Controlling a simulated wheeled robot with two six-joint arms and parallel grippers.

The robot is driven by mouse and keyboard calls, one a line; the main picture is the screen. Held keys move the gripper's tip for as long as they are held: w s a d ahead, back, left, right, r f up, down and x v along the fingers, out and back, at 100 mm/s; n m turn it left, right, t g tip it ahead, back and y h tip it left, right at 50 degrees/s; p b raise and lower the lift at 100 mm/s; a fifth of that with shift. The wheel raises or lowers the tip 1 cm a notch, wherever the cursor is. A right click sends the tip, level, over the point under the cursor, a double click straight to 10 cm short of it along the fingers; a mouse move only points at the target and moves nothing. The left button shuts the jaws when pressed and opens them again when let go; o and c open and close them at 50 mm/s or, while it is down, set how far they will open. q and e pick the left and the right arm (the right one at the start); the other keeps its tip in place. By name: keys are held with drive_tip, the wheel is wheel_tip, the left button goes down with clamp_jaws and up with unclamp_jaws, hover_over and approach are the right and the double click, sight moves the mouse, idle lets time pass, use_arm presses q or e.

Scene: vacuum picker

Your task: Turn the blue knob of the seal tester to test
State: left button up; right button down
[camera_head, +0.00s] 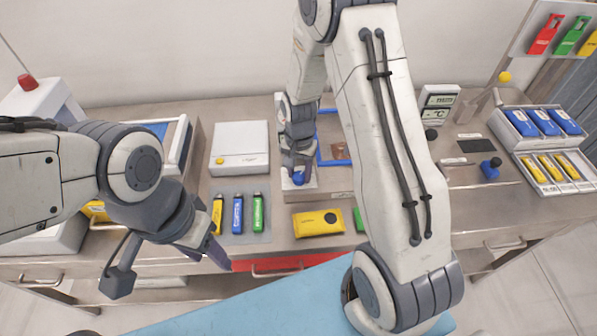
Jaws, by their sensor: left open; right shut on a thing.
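The blue knob (298,178) sits on the light front part of the seal tester (285,185), near the middle of the bench. My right gripper (297,170) points down and is shut on the blue knob. The marking that the knob points to is too small to read. A blue frame (340,162) shows behind my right arm, partly hidden. My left gripper (205,245) is open and empty, low at the left in front of the bench edge.
Yellow, blue and green packs (237,214) lie on a grey mat left of the tester. A yellow pouch (318,223) lies in front of it. A white box (240,148) stands behind the mat. Trays of blue packs (545,122) and yellow packs (558,168) are at the right.

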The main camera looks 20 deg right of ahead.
sight(299, 175)
drive_tip(key=shift+w+r, duration=0.1)
drive_tip(key=shift+w, duration=0.05)
drive_tip(key=shift+c, duration=1.9)
unclamp_jaws()
wheel_tip(299, 175, up, 10)
drive_tip(key=b, duration=0.1)
drive_tip(key=shift+r+b, duration=0.2)
drive_tip(key=shift+b, duration=0.1)
